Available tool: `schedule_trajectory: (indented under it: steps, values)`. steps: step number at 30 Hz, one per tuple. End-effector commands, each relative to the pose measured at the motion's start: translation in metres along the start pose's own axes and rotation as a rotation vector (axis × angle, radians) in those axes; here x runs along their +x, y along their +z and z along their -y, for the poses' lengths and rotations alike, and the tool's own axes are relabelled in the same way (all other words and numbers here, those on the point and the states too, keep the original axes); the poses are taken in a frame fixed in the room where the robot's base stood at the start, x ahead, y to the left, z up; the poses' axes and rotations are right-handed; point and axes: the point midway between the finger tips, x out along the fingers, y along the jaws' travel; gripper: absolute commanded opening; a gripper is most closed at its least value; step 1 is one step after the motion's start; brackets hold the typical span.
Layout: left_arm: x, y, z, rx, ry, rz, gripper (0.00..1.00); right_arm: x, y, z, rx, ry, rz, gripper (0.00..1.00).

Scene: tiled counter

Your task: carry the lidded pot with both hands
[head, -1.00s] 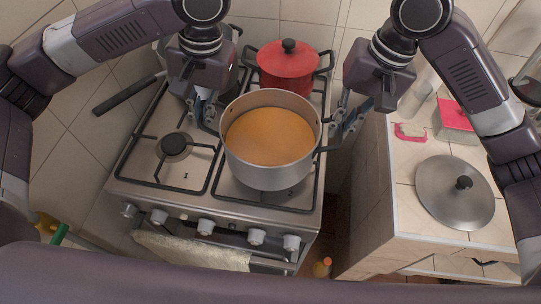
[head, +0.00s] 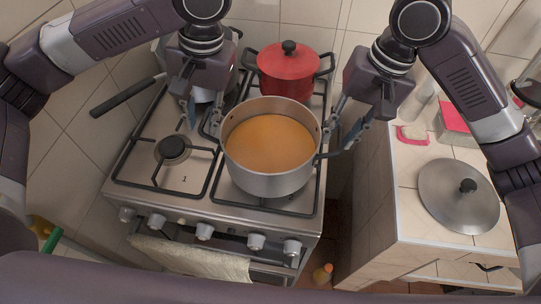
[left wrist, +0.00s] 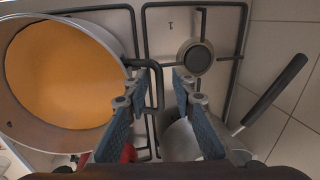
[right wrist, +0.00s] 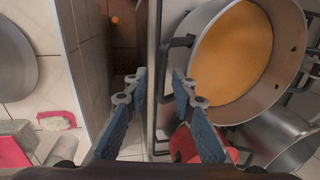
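The large grey pot (head: 268,184) stands on the stove's front right burner, without its lid and holding orange liquid (head: 270,143). A steel lid with a black knob (head: 458,197) lies on the counter at the right. My left gripper (head: 201,116) is open at the pot's left handle; in the left wrist view its fingers (left wrist: 155,100) are spread on either side of the dark handle (left wrist: 158,84). My right gripper (head: 343,128) is open at the right handle; in the right wrist view its fingers (right wrist: 158,92) are apart, with the handle (right wrist: 167,70) between them.
A red lidded pot (head: 287,75) stands behind on the back right burner. A grey pan with a long dark handle (head: 127,97) is on the back left. The front left burner (head: 173,149) is free. A gap separates the stove from the tiled counter (head: 405,235).

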Motion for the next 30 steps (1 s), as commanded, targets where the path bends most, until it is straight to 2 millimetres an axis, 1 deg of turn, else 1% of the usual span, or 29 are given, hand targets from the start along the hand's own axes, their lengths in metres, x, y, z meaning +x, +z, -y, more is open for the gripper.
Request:
schedule_trajectory:
  steps: [1,9,15,18,23,26,30]
  values:
    - [-0.01,-0.001,0.0,-0.001,0.0,-0.006,0.24,0.0,0.0,0.0,0.0,0.0,0.0,0.24]
    - [-0.062,-0.001,0.0,-0.003,-0.002,-0.006,0.24,0.0,0.0,0.0,0.0,-0.001,0.0,0.24]
    - [-0.092,0.0,0.001,-0.003,-0.002,-0.004,0.24,0.0,0.0,0.0,-0.001,-0.001,0.0,0.24]
    - [-0.1,0.0,0.0,-0.002,-0.002,-0.002,0.24,0.0,0.0,0.0,-0.001,-0.001,0.0,0.24]
    - [-0.105,0.001,0.0,-0.002,-0.001,0.0,0.24,-0.004,-0.001,0.0,0.0,0.0,-0.002,0.24]
    - [-0.106,0.001,0.0,-0.002,-0.001,0.0,0.24,-0.015,-0.002,0.0,0.0,0.0,-0.005,0.24]
    - [-0.105,0.001,0.0,-0.002,-0.001,0.0,0.24,-0.041,-0.002,0.0,0.001,0.0,-0.007,0.24]
